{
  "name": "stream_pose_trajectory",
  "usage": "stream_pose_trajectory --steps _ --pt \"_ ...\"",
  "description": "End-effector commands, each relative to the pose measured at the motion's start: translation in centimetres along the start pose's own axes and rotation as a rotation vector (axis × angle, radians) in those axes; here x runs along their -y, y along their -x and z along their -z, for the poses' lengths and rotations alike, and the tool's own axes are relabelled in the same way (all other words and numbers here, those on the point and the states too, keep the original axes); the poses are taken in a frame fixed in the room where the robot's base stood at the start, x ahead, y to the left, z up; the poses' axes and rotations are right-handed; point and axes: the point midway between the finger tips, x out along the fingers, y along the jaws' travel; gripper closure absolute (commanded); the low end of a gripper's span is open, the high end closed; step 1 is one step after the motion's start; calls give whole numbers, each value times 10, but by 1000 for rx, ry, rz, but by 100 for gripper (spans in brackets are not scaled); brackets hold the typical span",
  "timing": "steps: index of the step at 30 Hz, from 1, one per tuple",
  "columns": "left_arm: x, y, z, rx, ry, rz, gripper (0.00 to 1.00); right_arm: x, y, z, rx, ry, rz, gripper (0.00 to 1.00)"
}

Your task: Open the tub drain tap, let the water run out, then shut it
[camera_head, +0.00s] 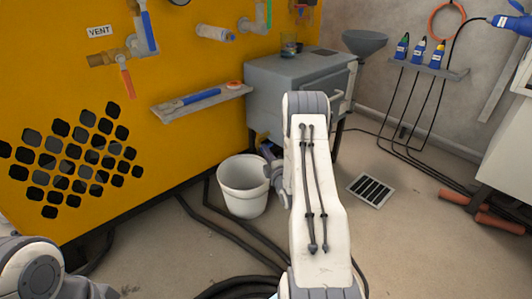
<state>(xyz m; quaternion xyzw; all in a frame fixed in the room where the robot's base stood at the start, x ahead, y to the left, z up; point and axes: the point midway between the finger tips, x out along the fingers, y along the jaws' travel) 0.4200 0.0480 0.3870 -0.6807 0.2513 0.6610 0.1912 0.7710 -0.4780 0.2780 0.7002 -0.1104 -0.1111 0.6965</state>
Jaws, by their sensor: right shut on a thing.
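A grey tub (285,85) on legs stands against the yellow wall. A white bucket (242,190) stands on the floor below its front left. My right gripper (272,160) is low beside the bucket's right rim, under the tub, mostly hidden behind my right arm. It is shut on a small part there, probably the drain tap. The tap's body, its handle position and any water stream are hidden or too small to tell. The inside of the bucket looks pale; I cannot tell whether water is in it. My left arm shows at bottom left; its gripper is out of view.
A small shelf (202,103) with a blue-handled tool juts from the yellow wall (60,90). A vent valve with an orange handle (127,84) is above left. A floor grate (371,189), dark hoses (235,240) and orange-brown pipes (480,212) lie on the floor.

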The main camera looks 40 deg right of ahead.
Motion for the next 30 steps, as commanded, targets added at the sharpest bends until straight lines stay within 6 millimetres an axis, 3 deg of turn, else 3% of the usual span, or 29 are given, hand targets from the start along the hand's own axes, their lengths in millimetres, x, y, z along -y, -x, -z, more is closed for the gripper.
stream_pose_trajectory --steps 11,30 --pt "-2 32 2 0 0 0 0 -7 1 0 -1 -152 66 100" --pt "-8 113 6 0 0 0 0 -11 0 -3 2 -689 288 100"
